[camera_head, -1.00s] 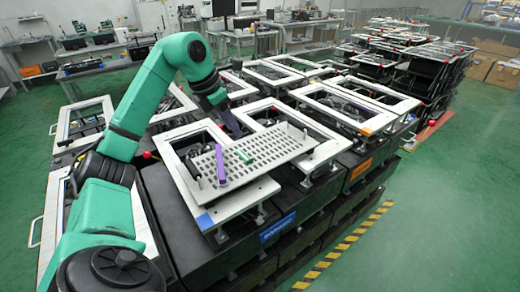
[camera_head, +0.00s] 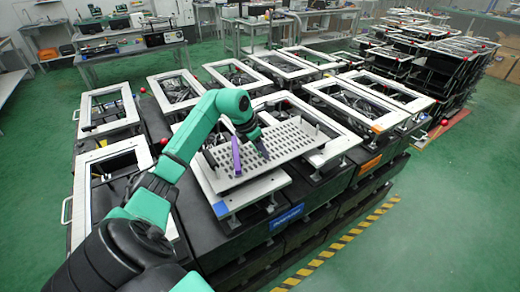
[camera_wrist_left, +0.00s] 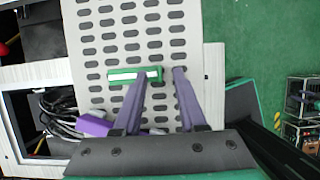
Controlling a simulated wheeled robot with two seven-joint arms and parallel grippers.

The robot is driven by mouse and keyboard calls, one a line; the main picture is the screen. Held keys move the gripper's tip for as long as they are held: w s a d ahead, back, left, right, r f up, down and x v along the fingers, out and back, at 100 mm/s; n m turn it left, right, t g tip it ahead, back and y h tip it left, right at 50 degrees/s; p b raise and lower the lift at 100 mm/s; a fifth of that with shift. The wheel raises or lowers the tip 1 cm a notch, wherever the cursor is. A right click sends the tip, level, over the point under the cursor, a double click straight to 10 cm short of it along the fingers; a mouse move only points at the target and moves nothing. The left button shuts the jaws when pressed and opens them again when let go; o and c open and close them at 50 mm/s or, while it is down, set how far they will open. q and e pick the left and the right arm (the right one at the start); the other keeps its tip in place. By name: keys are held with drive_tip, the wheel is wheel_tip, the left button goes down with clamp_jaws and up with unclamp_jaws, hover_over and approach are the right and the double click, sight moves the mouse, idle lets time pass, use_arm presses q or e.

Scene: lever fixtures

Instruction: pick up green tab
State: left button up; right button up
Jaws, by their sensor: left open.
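The green tab (camera_wrist_left: 122,75) lies on the grey perforated plate (camera_wrist_left: 95,33) in the left wrist view. My left gripper (camera_wrist_left: 163,76) is open over the plate. Its left fingertip overlaps the tab in the picture, and its right fingertip is a little beyond the tab's right end. I cannot tell whether the fingers touch the tab. In the head view my left gripper (camera_head: 264,153) points down at the plate (camera_head: 294,141), and the tab is hidden there. My right gripper is not in view.
A purple bar (camera_head: 236,156) stands on the plate beside my left gripper and also shows in the wrist view (camera_wrist_left: 93,126). White-framed fixtures (camera_head: 231,73) surround the plate on black stacked bases. Open green floor (camera_head: 440,230) lies to the right.

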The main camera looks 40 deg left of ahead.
use_arm(q)
clamp_jaws()
drive_tip(key=shift+r, duration=0.15)
